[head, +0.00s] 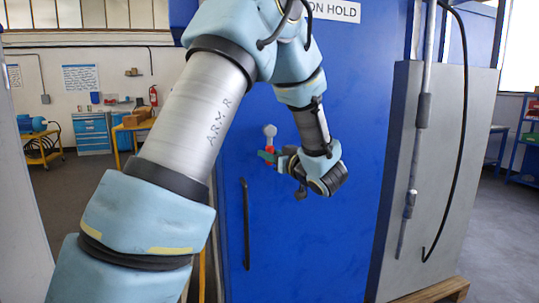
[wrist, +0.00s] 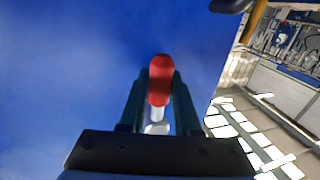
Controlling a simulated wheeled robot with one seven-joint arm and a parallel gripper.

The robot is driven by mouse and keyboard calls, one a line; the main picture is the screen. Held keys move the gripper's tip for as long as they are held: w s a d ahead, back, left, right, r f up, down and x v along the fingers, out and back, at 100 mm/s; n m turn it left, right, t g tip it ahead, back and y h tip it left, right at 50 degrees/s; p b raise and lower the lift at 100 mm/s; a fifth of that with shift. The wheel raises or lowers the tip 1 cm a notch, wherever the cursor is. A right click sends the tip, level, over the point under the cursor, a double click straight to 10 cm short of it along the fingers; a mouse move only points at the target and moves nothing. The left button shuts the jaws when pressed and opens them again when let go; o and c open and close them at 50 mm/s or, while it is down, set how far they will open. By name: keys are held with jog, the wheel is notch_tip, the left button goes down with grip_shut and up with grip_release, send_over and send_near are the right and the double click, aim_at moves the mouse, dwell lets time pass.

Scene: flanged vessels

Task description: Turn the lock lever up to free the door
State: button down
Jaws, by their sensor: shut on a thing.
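The lock lever has a red grip (head: 269,149) on the left part of the blue door (head: 345,230) in the head view. A pale grey round piece (head: 270,130) shows just above the grip. In the wrist view the red grip (wrist: 160,80) stands between the two dark green fingers, with a pale shaft (wrist: 157,128) below it. My gripper (head: 266,156) reaches in from the right and is shut on the red grip; its fingers also show in the wrist view (wrist: 160,90). The fingers hide part of the lever.
A black vertical door handle (head: 246,224) is below and left of the lever. A grey panel (head: 440,180) with a pipe and hanging black cable stands right of the door. A blue tool cabinet (head: 91,132) and yellow tables are far left, with open floor before them.

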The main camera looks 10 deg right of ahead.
jog(key=shift+d, duration=0.1)
dwell(0.9)
jog(key=d+n+b, duration=0.1)
jog(key=n+b, duration=0.1)
jog(key=d+r+n+g+h+b, duration=0.1)
jog(key=d+n+b, duration=0.1)
jog(key=n, duration=0.1)
jog(key=d+n+b, duration=0.1)
jog(key=n+b, duration=0.1)
jog(key=n, duration=0.1)
jog(key=shift+w+d+r+h+b, duration=0.15)
jog(key=shift+w+r+h+b, duration=0.15)
jog(key=shift+r+h+b, duration=0.1)
jog(key=r+n+b, duration=0.1)
jog(key=d+r+n+h+b, duration=0.1)
jog(key=n, duration=0.1)
jog(key=shift+w+d+n+g+h+b, duration=0.1)
jog(key=shift+d+n+g+h+b, duration=0.2)
jog(key=shift+g+b, duration=0.1)
jog(key=shift+d+r+n+h+b, duration=0.15)
jog(key=shift+r+n+h+b, duration=0.25)
jog(key=shift+r+n+b, duration=0.6)
jog(key=shift+r+n+h, duration=0.35)
jog(key=shift+n+h, duration=0.05)
jog(key=shift+n, duration=0.4)
jog(key=shift+r, duration=0.1)
